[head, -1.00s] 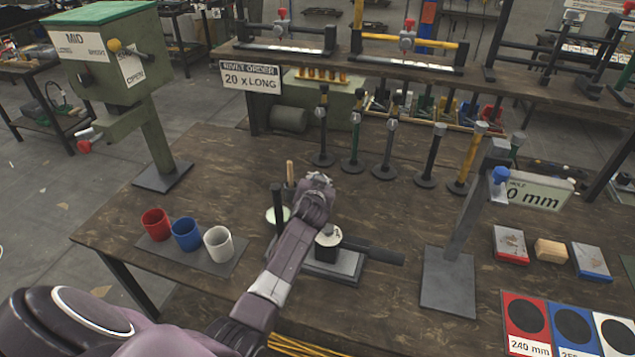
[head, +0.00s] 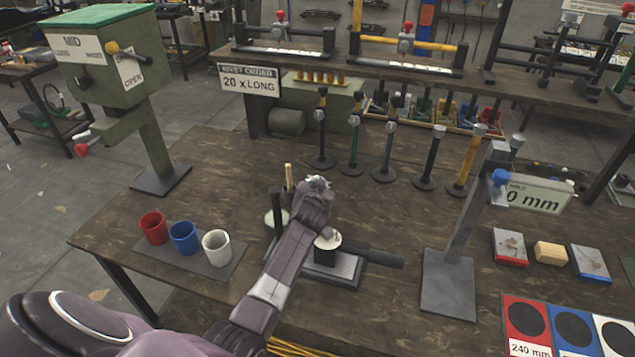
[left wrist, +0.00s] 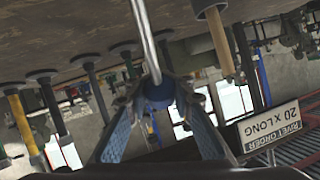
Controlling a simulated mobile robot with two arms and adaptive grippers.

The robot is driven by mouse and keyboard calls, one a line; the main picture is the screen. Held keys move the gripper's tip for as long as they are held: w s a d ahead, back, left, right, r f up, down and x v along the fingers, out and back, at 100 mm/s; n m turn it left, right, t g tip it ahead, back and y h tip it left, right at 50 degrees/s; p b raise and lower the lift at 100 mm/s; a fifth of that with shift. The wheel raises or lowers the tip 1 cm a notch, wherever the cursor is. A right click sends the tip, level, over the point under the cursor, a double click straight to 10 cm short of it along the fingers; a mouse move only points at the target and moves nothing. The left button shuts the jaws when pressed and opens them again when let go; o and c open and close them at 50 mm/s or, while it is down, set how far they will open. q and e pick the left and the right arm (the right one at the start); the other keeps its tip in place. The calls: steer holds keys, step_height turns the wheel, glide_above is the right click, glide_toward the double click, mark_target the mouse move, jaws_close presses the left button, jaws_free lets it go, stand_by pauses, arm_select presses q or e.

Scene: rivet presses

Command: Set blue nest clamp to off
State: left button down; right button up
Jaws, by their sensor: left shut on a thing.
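The blue knob (left wrist: 158,91) of the clamp sits at the end of a bright metal rod (left wrist: 145,38) in the left wrist view. My left gripper (left wrist: 158,98) is shut on this knob, with a finger on each side. In the head view my left gripper (head: 317,184) is above the press base (head: 343,268) on the table and hides the knob. I cannot tell the clamp's on or off setting. My right gripper is not in view.
Red (head: 153,228), blue (head: 185,238) and white (head: 217,247) cups stand to the left. A green press (head: 150,125) stands at the back left, a grey stand (head: 450,275) at the right. Several upright tools line the back.

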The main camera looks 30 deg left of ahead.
arm_select(q)
steer(key=shift+s+d+f, duration=0.2)
steer(key=shift+d+f, duration=0.25)
steer(key=shift+f, duration=0.3)
steer(key=c, duration=1.8)
jaws_free()
steer(key=shift+r, duration=0.1)
steer(key=shift+o, duration=0.7)
steer(key=shift+w+d+r, duration=0.1)
steer(key=shift+r, duration=0.15)
steer(key=shift+r, duration=0.1)
steer(key=shift+a, duration=0.2)
steer(key=v, duration=1.2)
steer(key=shift+d, duration=0.15)
steer(key=shift+c, duration=0.7)
